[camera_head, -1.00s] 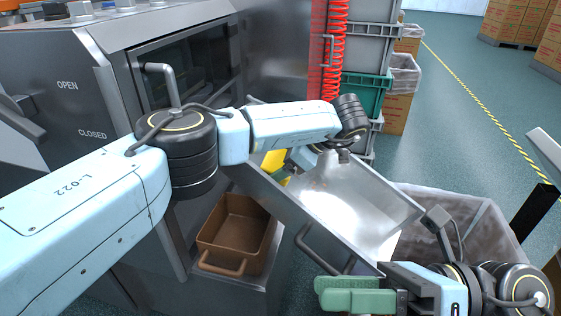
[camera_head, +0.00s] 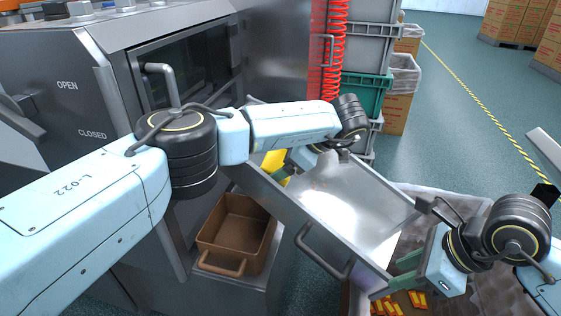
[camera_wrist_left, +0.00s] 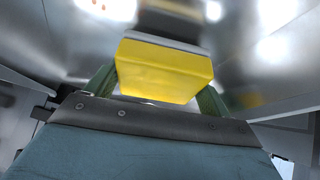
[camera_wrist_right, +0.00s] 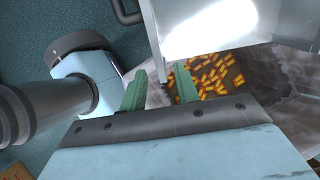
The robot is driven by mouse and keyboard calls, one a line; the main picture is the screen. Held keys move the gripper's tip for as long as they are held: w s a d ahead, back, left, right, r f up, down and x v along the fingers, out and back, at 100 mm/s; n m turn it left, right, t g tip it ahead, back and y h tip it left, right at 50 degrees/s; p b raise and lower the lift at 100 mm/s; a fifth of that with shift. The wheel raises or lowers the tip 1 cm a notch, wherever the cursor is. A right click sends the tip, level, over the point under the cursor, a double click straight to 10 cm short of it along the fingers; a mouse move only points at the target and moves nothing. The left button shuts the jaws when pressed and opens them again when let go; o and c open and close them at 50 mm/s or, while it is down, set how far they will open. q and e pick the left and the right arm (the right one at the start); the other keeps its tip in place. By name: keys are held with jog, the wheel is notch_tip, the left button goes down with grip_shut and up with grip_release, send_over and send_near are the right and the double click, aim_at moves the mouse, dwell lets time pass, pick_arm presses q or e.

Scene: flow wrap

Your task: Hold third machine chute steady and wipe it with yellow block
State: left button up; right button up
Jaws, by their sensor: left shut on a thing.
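The metal chute (camera_head: 347,188) slopes down from the machine to the right, with a dark handle on its near side. My left gripper is shut on the yellow block (camera_wrist_left: 165,72), which sits between its two green fingers. In the head view my left arm hides most of that gripper, and the yellow block (camera_head: 272,160) shows only in part at the chute's upper end. My right gripper (camera_head: 392,278) is open at the chute's lower right corner. In the right wrist view the chute (camera_wrist_right: 190,22) lies just ahead of its parted fingers (camera_wrist_right: 160,88); I cannot tell whether they touch it.
A lined bin (camera_head: 440,196) with several small orange packets stands below the chute's lower end. A brown tray (camera_head: 222,262) sits on a ledge under the machine (camera_head: 60,110). Stacked crates (camera_head: 365,90) and a red coiled hose (camera_head: 328,60) are behind.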

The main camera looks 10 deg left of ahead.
aim_at(389, 277)
jog(key=shift+x, duration=3.45)
grip_shut()
